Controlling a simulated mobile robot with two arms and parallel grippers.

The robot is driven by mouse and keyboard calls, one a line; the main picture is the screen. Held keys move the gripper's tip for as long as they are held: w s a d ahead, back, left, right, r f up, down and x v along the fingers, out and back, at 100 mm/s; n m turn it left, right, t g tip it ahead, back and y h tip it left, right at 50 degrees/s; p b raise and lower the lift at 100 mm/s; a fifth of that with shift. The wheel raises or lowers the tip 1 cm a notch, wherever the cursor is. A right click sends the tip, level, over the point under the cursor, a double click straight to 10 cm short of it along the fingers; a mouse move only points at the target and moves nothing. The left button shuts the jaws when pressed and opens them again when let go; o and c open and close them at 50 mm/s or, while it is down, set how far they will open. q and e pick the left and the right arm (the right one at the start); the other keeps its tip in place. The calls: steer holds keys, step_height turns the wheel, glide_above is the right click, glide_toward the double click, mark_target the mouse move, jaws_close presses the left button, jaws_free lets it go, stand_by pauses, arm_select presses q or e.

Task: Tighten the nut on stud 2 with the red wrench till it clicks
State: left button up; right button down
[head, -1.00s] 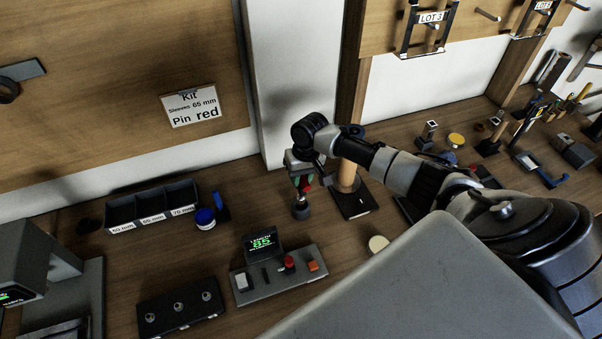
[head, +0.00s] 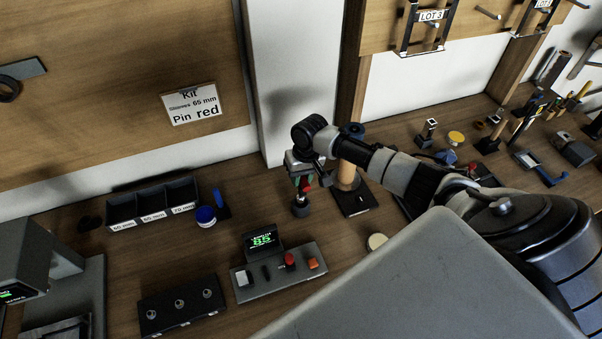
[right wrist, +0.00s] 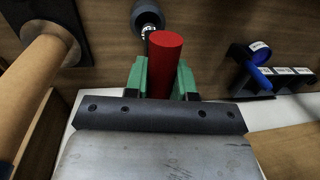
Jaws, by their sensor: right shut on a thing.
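My right gripper (head: 303,186) has green fingers and is shut on the red wrench (right wrist: 165,62), whose red round handle stands between the fingers in the right wrist view. In the head view the red wrench (head: 306,186) is mostly hidden by the gripper. A dark round stand (head: 300,208) is just below it; I cannot tell whether the wrench still touches it. A black block (head: 182,309) at the front left carries three studs in a row. The middle stud (head: 179,305) seems to have a nut around it, too small to judge. My left gripper is out of view.
A grey control box (head: 278,272) with a green display and red knob lies between the stand and the stud block. A wooden post (head: 347,178) is close right of my gripper.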

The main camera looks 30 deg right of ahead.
steer(key=shift+p, duration=0.4)
steer(key=shift+f+b, duration=1)
steer(key=shift+f, duration=0.85)
stand_by(0.7)
steer(key=c, duration=0.8)
jaws_free()
steer(key=shift+c, duration=0.2)
step_height(320, 180, up, 11)
steer(key=d+b, duration=0.1)
steer(key=b, duration=0.1)
steer(key=shift+s+d+f, duration=0.15)
steer(key=shift+s+d, duration=0.05)
steer(key=shift+d, duration=0.05)
